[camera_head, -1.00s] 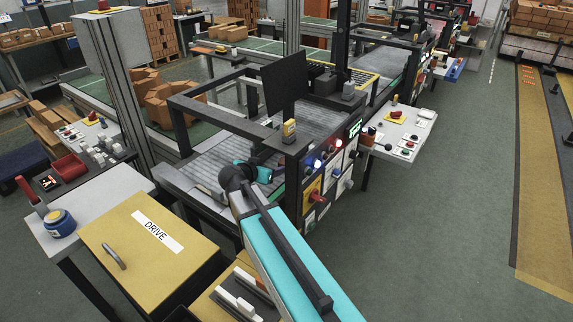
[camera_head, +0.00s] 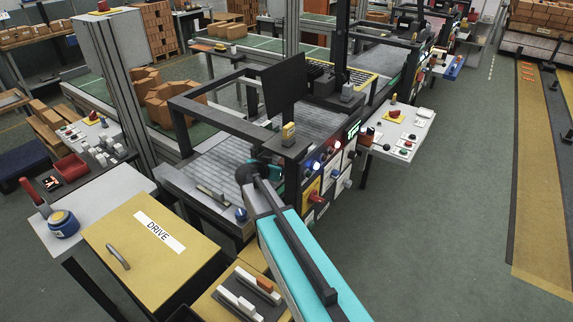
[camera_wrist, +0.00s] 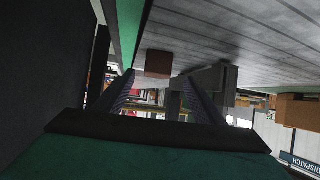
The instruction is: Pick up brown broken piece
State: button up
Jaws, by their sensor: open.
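A small brown block-like piece (camera_wrist: 158,63) shows in the wrist view, just above the middle, on or against a grey slatted surface (camera_wrist: 215,40). My gripper (camera_wrist: 160,84) is open. Its two dark ridged fingers stand on either side of the picture's middle, and the brown piece appears between and beyond their tips, with nothing held. In the head view my arm reaches over the grey conveyor bed (camera_head: 215,140), and the wrist end hides what lies directly beneath it. I cannot make out the brown piece there.
A dark frame with a black screen (camera_head: 284,82) stands over the bed. A control panel (camera_head: 325,170) with lit buttons is close on the right. A yellow DRIVE cabinet (camera_head: 185,268) stands in front left. In the wrist view, a grey bracket-like part (camera_wrist: 212,80) is beside the right finger.

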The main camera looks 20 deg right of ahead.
aim_at(283, 162)
jog(key=shift+d, duration=0.1)
jog(key=p+x, duration=0.2)
jog(key=x, duration=0.1)
jog(key=shift+d+r+p, duration=0.1)
jog(key=shift+r+p, duration=0.15)
jog(key=shift+p, duration=0.15)
jog(key=shift+p+x, duration=0.35)
jog(key=shift+x, duration=0.75)
jog(key=shift+s+f, duration=0.1)
jog(key=shift+f, duration=0.05)
jog(key=c, duration=1.2)
jog(key=shift+r+b, duration=1.1)
jog(key=shift+r, duration=0.4)
jog(key=s+a+b, duration=0.1)
jog(key=a+b, duration=0.1)
jog(key=a, duration=0.2)
jog(key=s+a+r+b, duration=0.1)
jog(key=s+a+b, duration=0.1)
jog(key=a, duration=0.3)
jog(key=s+a+b, duration=0.1)
jog(key=a+b, duration=0.1)
jog(key=a, duration=0.3)
jog(key=shift+s+a+r, duration=0.2)
jog(key=shift+r, duration=0.2)
jog(key=shift+s+a+r, duration=0.1)
jog(key=shift+s+a, duration=0.1)
jog(key=shift+a, duration=0.3)
